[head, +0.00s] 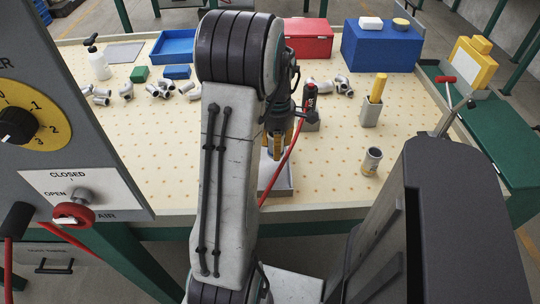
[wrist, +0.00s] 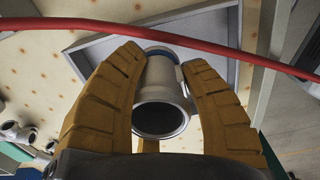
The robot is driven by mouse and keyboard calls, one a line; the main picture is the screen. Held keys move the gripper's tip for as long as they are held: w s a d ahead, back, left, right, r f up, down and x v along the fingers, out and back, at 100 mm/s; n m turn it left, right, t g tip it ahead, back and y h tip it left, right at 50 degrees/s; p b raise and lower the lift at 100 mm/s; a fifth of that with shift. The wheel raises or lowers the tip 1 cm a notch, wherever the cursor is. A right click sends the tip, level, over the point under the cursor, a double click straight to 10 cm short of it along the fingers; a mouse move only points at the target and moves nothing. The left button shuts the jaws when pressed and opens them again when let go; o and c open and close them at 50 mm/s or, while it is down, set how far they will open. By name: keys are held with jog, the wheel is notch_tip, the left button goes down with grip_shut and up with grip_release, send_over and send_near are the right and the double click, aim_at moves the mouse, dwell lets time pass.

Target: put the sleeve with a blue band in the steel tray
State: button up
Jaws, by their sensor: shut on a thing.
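My gripper (wrist: 163,60) has its yellow-brown fingers shut on a grey metal sleeve (wrist: 160,108). A blue band (wrist: 165,51) shows at the sleeve's far end in the wrist view. The steel tray (wrist: 213,26) lies beyond the sleeve there, with the sleeve's far end in front of its floor. I cannot tell whether the sleeve touches the tray. In the head view, my gripper (head: 273,146) points down over the tray (head: 281,192) near the table's front edge. My arm hides part of the tray there.
Another sleeve (head: 372,161) stands on the table to the right, near a grey holder (head: 370,113) with a yellow handle. Several pipe fittings (head: 160,90) lie behind left. A red hose (wrist: 75,24) crosses the wrist view. Blue (head: 382,47) and red (head: 308,38) boxes stand at the back.

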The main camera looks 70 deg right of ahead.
aim_at(270, 153)
jog(key=shift+w+d+f, duration=0.1)
jog(key=shift+w+f, duration=0.35)
jog(key=shift+w, duration=0.3)
jog(key=shift+f, duration=2)
jog(key=shift+f+b, duration=0.2)
jog(key=shift+b, duration=0.2)
jog(key=o, duration=1.2)
jog(key=shift+r, duration=0.1)
jog(key=shift+d+r, duration=0.1)
jog(key=shift+r, duration=0.45)
notch_tip(270, 153, up, 11)
jog(key=shift+r+p, duration=0.1)
jog(key=shift+p, duration=0.9)
